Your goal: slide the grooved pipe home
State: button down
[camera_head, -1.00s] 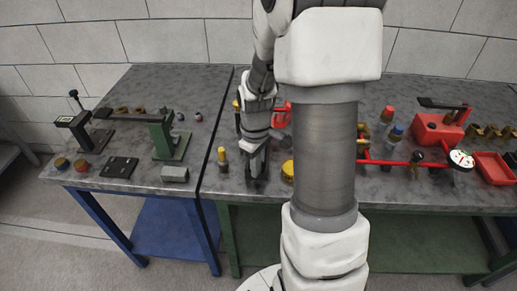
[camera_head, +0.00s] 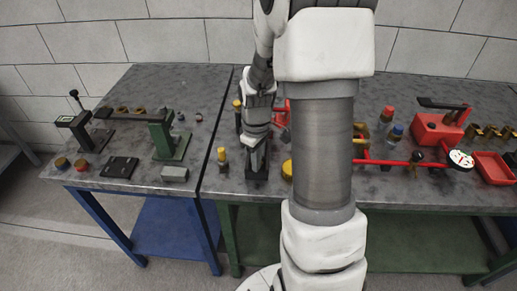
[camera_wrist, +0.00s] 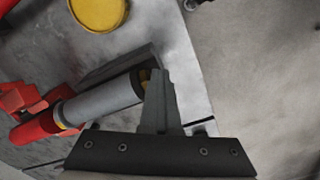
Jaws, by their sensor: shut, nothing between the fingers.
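The grooved pipe (camera_wrist: 108,102) is a grey cylinder in the wrist view. It lies along a dark, straight-sided support (camera_wrist: 118,66). Its far-left end meets a red fitting (camera_wrist: 38,124), with a thin yellowish band at the joint. Its other end, with a brass-coloured inside, faces my gripper. My gripper (camera_wrist: 159,80) is shut and empty, its fingers right beside that end; I cannot tell whether they touch it. In the head view my gripper (camera_head: 257,165) is low over a dark block on the right-hand bench, and my arm hides part of the red piping (camera_head: 280,117).
A yellow round cap (camera_wrist: 98,10) lies near the pipe. A yellow-topped fitting (camera_head: 222,158) stands left of my gripper. A red pump (camera_head: 438,128), a gauge (camera_head: 461,159) and a red tray (camera_head: 493,167) are at right. The left bench (camera_head: 135,90) holds a green stand (camera_head: 165,138).

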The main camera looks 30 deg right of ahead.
jog(key=shift+w+d, duration=0.7)
jog(key=shift+w, duration=0.35)
dwell(1.0)
jog(key=shift+s+a, duration=0.2)
jog(key=shift+s, duration=0.1)
dwell(0.6)
jog(key=shift+d, duration=0.15)
jog(key=shift+s+d, duration=0.35)
jog(key=shift+w+d+p, duration=0.25)
jog(key=shift+w+p, duration=0.05)
jog(key=shift+w, duration=0.1)
dwell(0.3)
jog(key=shift+w+d, duration=0.2)
jog(key=shift+w, duration=0.05)
jog(key=shift+w, duration=0.1)
dwell(0.4)
